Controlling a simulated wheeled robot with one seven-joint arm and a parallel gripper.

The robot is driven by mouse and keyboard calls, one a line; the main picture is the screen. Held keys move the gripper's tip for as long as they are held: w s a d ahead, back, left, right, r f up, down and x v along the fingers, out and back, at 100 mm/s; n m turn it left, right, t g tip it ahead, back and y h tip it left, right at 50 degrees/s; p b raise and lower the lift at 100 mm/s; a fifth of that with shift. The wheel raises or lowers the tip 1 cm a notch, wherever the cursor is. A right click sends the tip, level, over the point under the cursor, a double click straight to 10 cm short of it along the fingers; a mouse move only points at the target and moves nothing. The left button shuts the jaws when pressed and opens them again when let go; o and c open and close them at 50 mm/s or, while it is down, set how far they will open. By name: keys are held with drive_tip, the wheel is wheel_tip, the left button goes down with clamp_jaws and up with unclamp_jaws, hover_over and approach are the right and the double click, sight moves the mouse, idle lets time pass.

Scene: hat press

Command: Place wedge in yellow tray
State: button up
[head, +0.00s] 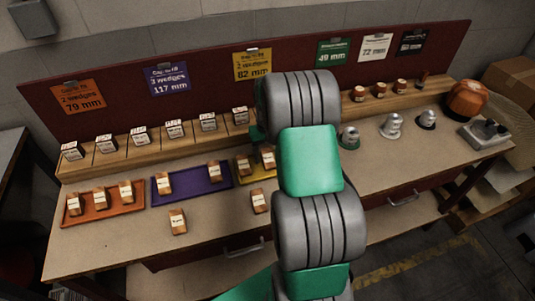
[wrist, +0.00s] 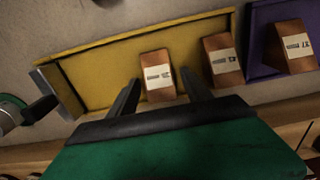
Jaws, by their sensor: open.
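The yellow tray (head: 265,176) is partly hidden behind my arm in the head view. It holds two brown labelled wedges. In the wrist view, the tray (wrist: 105,58) fills the middle. One wedge (wrist: 157,77) lies in it between my gripper's two fingertips, with a gap to each finger. The second wedge (wrist: 222,60) is just to the right, near the tray's right end. My gripper (wrist: 161,86) is open over the tray, its fingers pointing down at it. In the head view my gripper is hidden behind my arm.
The purple tray (head: 190,186) holds two wedges and the orange tray (head: 98,216) holds three. Two loose wedges, a left one (head: 177,221) and a right one (head: 259,202), lie on the bench in front. A wooden rack (head: 90,162) with several wedges runs behind the trays.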

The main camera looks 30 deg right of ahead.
sight(267, 153)
drive_tip(key=shift+r, duration=0.1)
wheel_tip(267, 153, up, 11)
drive_tip(key=b, duration=0.2)
drive_tip(key=s+a+r+n+t, duration=0.1)
drive_tip(key=s+a+r, duration=0.2)
drive_tip(key=a, duration=0.3)
drive_tip(key=s+a+r+n+t, duration=0.1)
drive_tip(key=s+a+r, duration=0.25)
drive_tip(key=a, duration=0.25)
drive_tip(key=s+a+f+n+t, duration=0.1)
drive_tip(key=s+a+f, duration=0.1)
drive_tip(key=s+a, duration=0.6)
drive_tip(key=shift+s+f, duration=0.35)
drive_tip(key=shift+s, duration=0.85)
